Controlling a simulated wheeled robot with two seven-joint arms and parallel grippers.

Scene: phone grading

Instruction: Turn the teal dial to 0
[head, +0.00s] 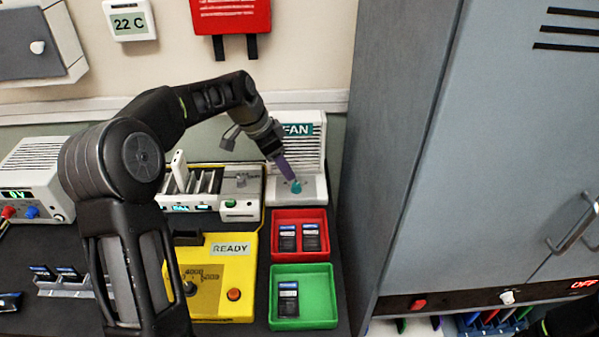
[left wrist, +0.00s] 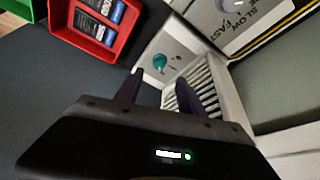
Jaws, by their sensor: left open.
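The teal dial (head: 296,187) sits on the sloped front panel of the white fan unit (head: 312,190), which has a teal FAN label at the top. In the left wrist view the dial (left wrist: 160,62) shows beyond my fingers, with small marks on the panel around it that are too small to read. My left gripper (head: 288,175) points down at the panel, right by the dial. In the left wrist view the left gripper's (left wrist: 160,88) two dark purple fingers are apart with nothing between them. The dial lies past their tips and appears clear of them. My right gripper is not seen.
A red tray (head: 300,254) and a green tray (head: 325,310) with dark phones lie in front of the fan unit. A yellow READY device (head: 240,270) and a slotted charger rack (head: 242,205) stand left. A tall grey cabinet (head: 385,130) closes off the right.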

